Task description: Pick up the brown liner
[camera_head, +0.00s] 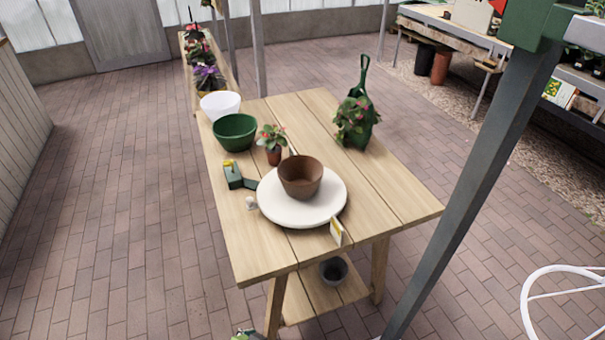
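The brown liner (301,181), a round bowl shape with an open top, sits upright on a round white board (275,208). The board lies on a wooden table (395,190) in the middle of the head view. Neither of my grippers can be made out in this view, and nothing is touching the liner.
A green bowl (235,137), white bowl (221,107), small potted plant (272,146) and green hanging planter (356,122) stand behind the liner. A dark green tool (234,177) lies left. A small card (336,231) stands in front. A grey post (470,195) crosses the right side.

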